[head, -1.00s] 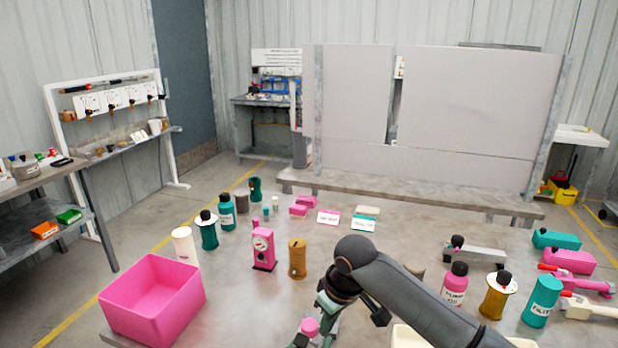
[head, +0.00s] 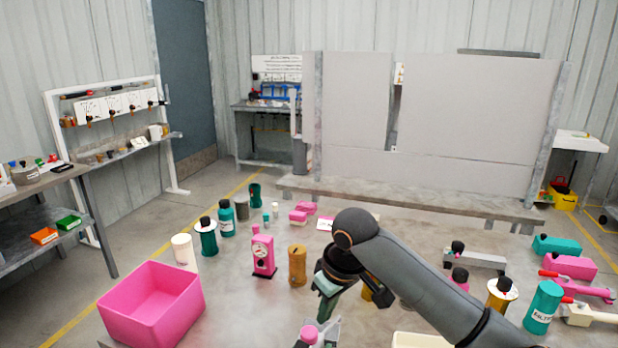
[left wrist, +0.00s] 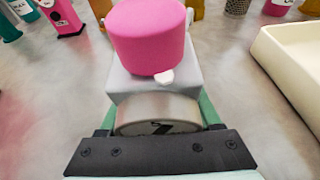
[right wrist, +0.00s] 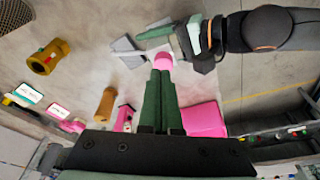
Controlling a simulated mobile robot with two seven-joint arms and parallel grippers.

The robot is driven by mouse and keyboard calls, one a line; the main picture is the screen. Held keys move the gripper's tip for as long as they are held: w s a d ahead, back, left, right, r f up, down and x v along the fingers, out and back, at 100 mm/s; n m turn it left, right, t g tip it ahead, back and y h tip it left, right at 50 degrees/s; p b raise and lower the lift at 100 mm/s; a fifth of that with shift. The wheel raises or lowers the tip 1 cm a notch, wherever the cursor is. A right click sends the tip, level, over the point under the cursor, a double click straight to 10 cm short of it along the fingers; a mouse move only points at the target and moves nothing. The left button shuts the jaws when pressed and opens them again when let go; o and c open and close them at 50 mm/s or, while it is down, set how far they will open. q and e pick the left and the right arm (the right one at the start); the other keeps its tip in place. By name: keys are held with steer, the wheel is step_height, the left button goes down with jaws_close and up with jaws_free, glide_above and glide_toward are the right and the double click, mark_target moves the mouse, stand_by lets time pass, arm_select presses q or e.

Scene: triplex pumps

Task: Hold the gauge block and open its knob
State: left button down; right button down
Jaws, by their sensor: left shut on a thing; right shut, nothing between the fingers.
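The gauge block is grey with a round silver gauge (left wrist: 158,117) and a pink knob (left wrist: 150,38) with a small white pointer. In the left wrist view my left gripper (left wrist: 158,125) is shut on the block, a finger on each side. In the head view the knob (head: 309,335) shows at the bottom edge; the left gripper is largely out of frame. My right gripper (head: 325,312) points down close to the knob. In the right wrist view its fingers (right wrist: 161,75) are shut and empty, tips by the knob (right wrist: 164,60). I cannot tell whether they touch it.
A pink bin (head: 150,305) stands at the left table edge. A pink gauge stand (head: 263,255) and a brown cylinder (head: 297,265) stand beyond the grippers. A cream tray (left wrist: 290,60) lies right of the block.

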mark_target(316, 336)
steer(key=shift+s+a+f, duration=0.25)
steer(key=shift+f, duration=0.8)
steer(key=shift+s+a+f, duration=0.2)
steer(key=shift+a+f, duration=0.1)
steer(key=shift+f, duration=0.75)
steer(key=shift+s+a+f, duration=0.25)
steer(key=shift+f, duration=0.8)
steer(key=shift+w+a, duration=0.1)
steer(key=shift+w, duration=0.25)
steer(key=shift+w+d, duration=0.15)
steer(key=shift+d, duration=0.1)
steer(key=shift+w+d, duration=0.25)
steer(key=shift+d, duration=0.05)
steer(key=shift+w+d+r, duration=0.1)
steer(key=shift+w+d, duration=0.1)
steer(key=shift+w, duration=0.2)
steer(key=shift+d, duration=0.15)
